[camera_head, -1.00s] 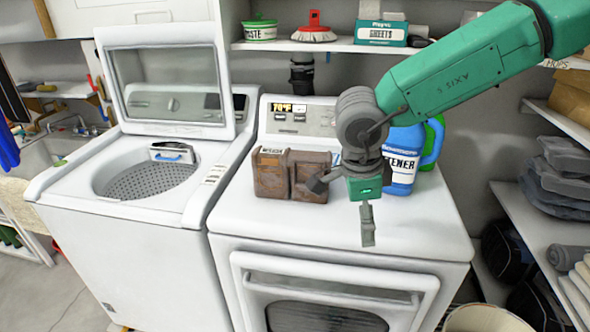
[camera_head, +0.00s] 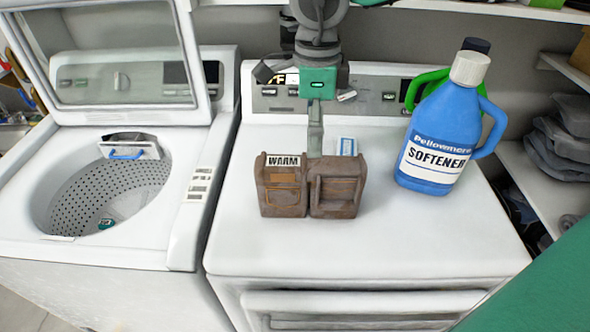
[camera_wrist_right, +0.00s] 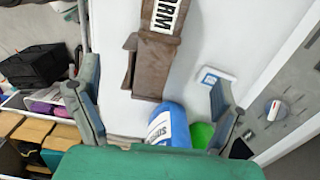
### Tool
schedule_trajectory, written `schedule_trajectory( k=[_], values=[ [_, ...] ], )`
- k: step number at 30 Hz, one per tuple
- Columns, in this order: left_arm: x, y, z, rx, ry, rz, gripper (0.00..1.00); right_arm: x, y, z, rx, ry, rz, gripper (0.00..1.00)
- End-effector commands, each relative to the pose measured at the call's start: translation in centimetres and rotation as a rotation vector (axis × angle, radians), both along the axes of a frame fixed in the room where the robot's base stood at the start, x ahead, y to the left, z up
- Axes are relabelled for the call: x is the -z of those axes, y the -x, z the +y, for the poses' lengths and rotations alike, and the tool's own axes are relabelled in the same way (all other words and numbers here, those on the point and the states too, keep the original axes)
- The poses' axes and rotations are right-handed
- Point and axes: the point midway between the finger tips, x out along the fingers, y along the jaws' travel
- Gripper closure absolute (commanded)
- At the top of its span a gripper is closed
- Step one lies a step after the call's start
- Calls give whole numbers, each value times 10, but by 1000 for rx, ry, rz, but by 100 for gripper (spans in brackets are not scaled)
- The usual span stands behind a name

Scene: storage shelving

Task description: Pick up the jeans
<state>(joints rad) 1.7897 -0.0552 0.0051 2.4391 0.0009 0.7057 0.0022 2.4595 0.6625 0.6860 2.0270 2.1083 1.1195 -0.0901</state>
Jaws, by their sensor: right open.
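I cannot pick out any item as jeans for sure. Folded dark grey cloth items (camera_head: 565,140) lie stacked on the shelf at the right in the head view. My right gripper (camera_head: 315,140) hangs above the dryer top, just behind the brown WARM container (camera_head: 283,188), seen edge-on. In the right wrist view, the fingers of my right gripper (camera_wrist_right: 150,90) are spread wide with nothing held between them; the brown container (camera_wrist_right: 150,65) shows beyond them. My left gripper is not in view.
A blue softener jug (camera_head: 440,135) stands right on the dryer top (camera_head: 400,235), with a green jug (camera_head: 425,85) behind it. A small white-and-blue box (camera_head: 347,146) is behind the brown container. The washer (camera_head: 185,200) at left has its lid up. The dryer's front top is clear.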

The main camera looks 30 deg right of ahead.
Motion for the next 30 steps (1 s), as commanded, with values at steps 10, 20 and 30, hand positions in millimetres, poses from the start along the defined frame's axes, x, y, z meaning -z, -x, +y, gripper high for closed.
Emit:
schedule_trajectory(
  k=[10, 20, 30],
  values=[
    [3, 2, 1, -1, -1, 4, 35, 67, -2, -7, -2, -4, 8, 11],
    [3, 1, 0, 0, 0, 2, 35, 95, 0, -4, -2, -4, 6, 11],
    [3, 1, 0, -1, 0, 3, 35, 136, 0, 4, -2, 0, 6, 11]
  ],
)
